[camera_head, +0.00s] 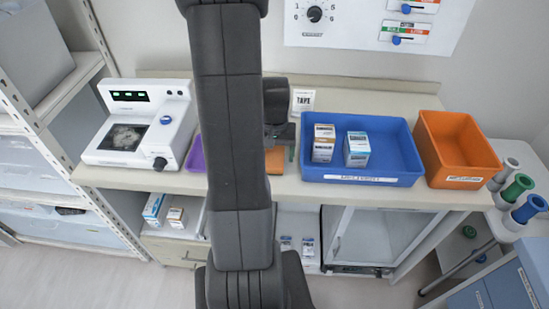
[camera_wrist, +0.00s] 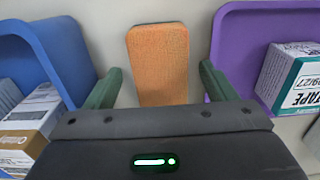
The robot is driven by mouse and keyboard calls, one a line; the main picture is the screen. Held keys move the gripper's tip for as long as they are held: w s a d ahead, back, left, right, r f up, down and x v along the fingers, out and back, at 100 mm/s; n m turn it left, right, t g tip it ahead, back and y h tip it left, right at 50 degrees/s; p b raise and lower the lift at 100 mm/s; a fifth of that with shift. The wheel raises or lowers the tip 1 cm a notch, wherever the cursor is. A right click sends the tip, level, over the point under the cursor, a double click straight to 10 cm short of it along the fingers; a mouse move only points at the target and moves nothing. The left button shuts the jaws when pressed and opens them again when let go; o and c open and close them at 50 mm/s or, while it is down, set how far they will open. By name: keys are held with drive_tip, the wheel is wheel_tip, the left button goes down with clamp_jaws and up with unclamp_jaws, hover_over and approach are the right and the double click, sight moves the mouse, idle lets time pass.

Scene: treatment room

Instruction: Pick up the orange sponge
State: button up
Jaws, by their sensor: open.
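The orange sponge (camera_wrist: 158,50) lies on the counter between the blue bin and the purple tray. In the wrist view it shows between the two green fingers of my gripper (camera_wrist: 160,82), with clear gaps on both sides. The fingers are apart and nothing is held. The sponge's near end is hidden behind the gripper body. In the head view only a strip of the sponge (camera_head: 274,161) shows beside my arm, which hides the rest. My gripper (camera_head: 284,150) is mostly hidden there too.
The blue bin (camera_head: 352,181) with small boxes and the purple tray (camera_head: 196,155) with a tape box (camera_wrist: 292,75) flank the sponge closely. An orange bin (camera_head: 452,155) stands at the right, a white device (camera_head: 137,130) at the left. The wall is behind.

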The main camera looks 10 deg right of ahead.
sight(274, 156)
drive_tip(key=shift+f, duration=0.75)
drive_tip(key=shift+c, duration=0.2)
drive_tip(key=c, duration=1)
drive_tip(key=shift+r, duration=0.15)
wheel_tip(274, 156, up, 10)
drive_tip(key=shift+f+b, duration=0.1)
drive_tip(key=shift+b, duration=0.2)
